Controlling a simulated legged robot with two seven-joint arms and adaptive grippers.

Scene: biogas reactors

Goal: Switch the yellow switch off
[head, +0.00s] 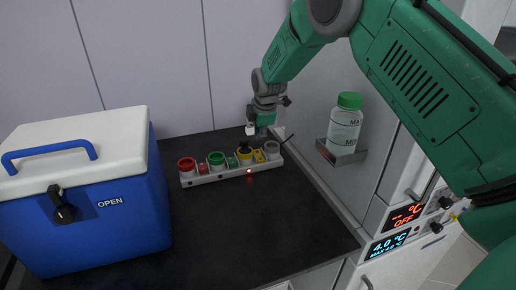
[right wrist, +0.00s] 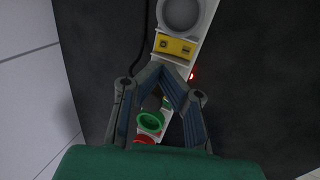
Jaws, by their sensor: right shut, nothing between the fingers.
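The yellow switch (head: 244,155) is a yellow ring with a black knob on a white control strip (head: 215,177), which lies on the dark countertop. A small yellow plate (head: 258,157) sits beside it and also shows in the right wrist view (right wrist: 175,46). My right gripper (head: 262,131) is shut and empty, just above and behind the yellow switch. In the right wrist view its fingers (right wrist: 170,72) come together over the strip and hide the yellow switch there. Whether they touch it I cannot tell. My left gripper is not in view.
The strip also carries red (head: 187,164), green (head: 216,159) and grey (head: 272,149) round parts. A red light (head: 249,171) glows on its front. A blue cooler (head: 105,215) stands left; a green-capped bottle (head: 345,125) sits on a wall holder right. The front countertop is clear.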

